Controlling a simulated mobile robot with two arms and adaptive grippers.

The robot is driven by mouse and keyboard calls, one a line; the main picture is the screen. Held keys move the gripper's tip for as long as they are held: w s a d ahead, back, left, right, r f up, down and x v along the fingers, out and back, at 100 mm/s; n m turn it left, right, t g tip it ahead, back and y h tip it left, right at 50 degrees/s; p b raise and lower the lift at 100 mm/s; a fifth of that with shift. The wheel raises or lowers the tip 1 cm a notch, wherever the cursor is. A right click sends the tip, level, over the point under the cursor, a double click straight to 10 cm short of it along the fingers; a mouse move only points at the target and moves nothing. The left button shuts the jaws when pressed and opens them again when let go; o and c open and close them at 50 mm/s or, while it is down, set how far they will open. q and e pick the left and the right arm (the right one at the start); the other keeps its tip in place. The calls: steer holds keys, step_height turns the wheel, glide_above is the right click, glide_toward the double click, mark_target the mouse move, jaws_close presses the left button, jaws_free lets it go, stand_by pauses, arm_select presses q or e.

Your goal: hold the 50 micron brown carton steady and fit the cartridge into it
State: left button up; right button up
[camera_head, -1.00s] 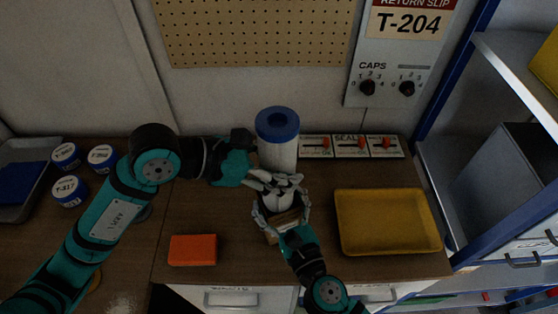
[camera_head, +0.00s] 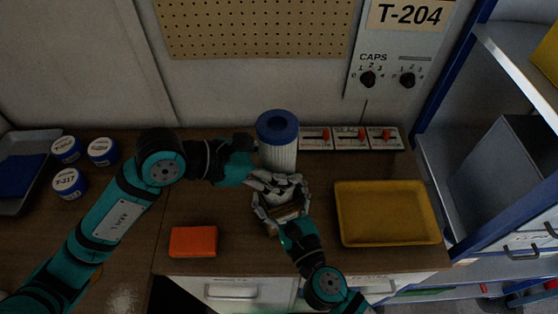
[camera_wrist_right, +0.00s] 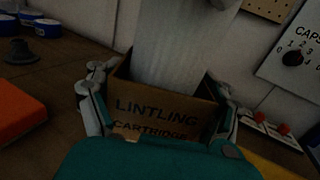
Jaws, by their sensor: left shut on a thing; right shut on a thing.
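The cartridge (camera_head: 281,157) is a white pleated cylinder with a blue ring cap, upright in the head view. My left gripper (camera_head: 274,183) is shut on it. The brown carton (camera_head: 286,213) is below it, mostly hidden by my fingers in the head view. My right gripper (camera_head: 281,211) is shut around the carton's sides. No micron number is readable.
A yellow tray (camera_head: 387,239) lies right of the carton, and an orange block (camera_head: 193,241) lies to the left. A row of panels with red levers (camera_head: 351,138) is behind. Several blue-lidded jars (camera_head: 69,183) and a grey tray (camera_head: 32,146) are at far left.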

arm_select(q)
steer(key=shift+f, duration=2.1)
steer(key=shift+f, duration=0.3)
steer(key=shift+f, duration=0.2)
steer(key=o, duration=1.5)
steer(key=v, duration=1.2)
